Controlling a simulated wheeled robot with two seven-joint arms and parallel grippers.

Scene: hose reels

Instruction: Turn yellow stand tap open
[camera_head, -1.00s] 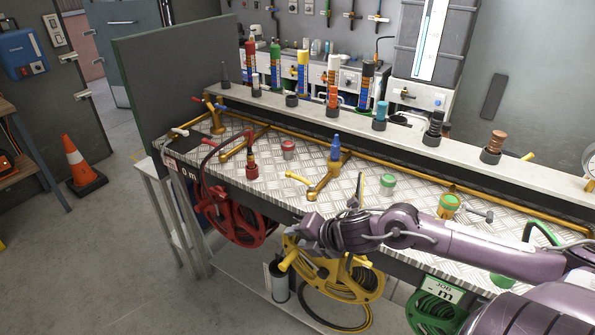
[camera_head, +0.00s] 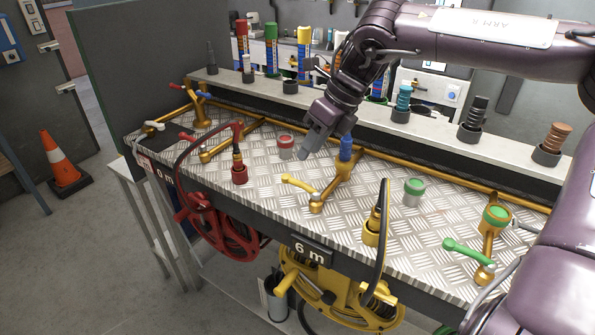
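The yellow stand tap's lever (camera_head: 299,184) sits on a brass stand pipe (camera_head: 317,206) in the middle of the bench. The lever points left, away from the pipe, which runs back to a blue-capped part (camera_head: 346,148). My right gripper (camera_head: 318,143) hangs pointing down above the bench, behind the lever and left of the blue part, apparently apart from the lever. It seems to hold nothing; whether its fingers are open is unclear. Right of the tap, a yellow fitting with a black hose stands in a yellow holder (camera_head: 370,234). My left gripper is not in view.
A red fitting in its holder (camera_head: 239,174) and a red-topped canister (camera_head: 286,146) stand left. A green-topped canister (camera_head: 413,192) and green-handled tap (camera_head: 467,250) stand right. A yellow hose reel (camera_head: 325,300) hangs at the front edge. A shelf (camera_head: 290,99) with several coloured cylinders runs behind.

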